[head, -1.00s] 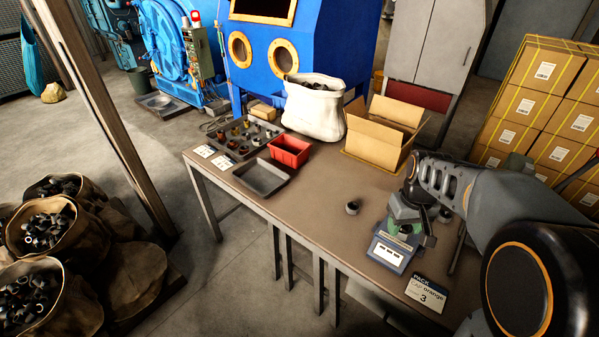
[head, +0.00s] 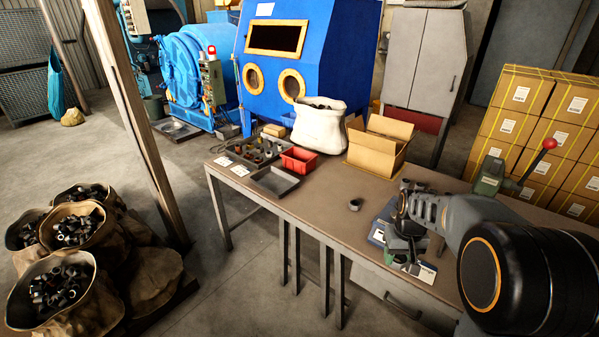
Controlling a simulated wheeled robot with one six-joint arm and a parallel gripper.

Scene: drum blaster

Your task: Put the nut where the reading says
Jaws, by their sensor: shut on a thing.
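My gripper (head: 405,246) is over the right front of the table, in front of a blue-grey device (head: 379,231) with a white panel. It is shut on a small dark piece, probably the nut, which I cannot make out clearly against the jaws. The gripper and arm hide most of the device, and its reading is not legible. Another dark ring-shaped nut (head: 355,204) stands on the bare table to the left of the device.
On the table (head: 318,206) are a parts tray (head: 257,151), an empty grey tray (head: 274,181), a red bin (head: 299,160), a white sack (head: 320,128) and an open carton (head: 376,155). A green machine with a red-knobbed lever (head: 489,175) stands at right. The table's front middle is clear.

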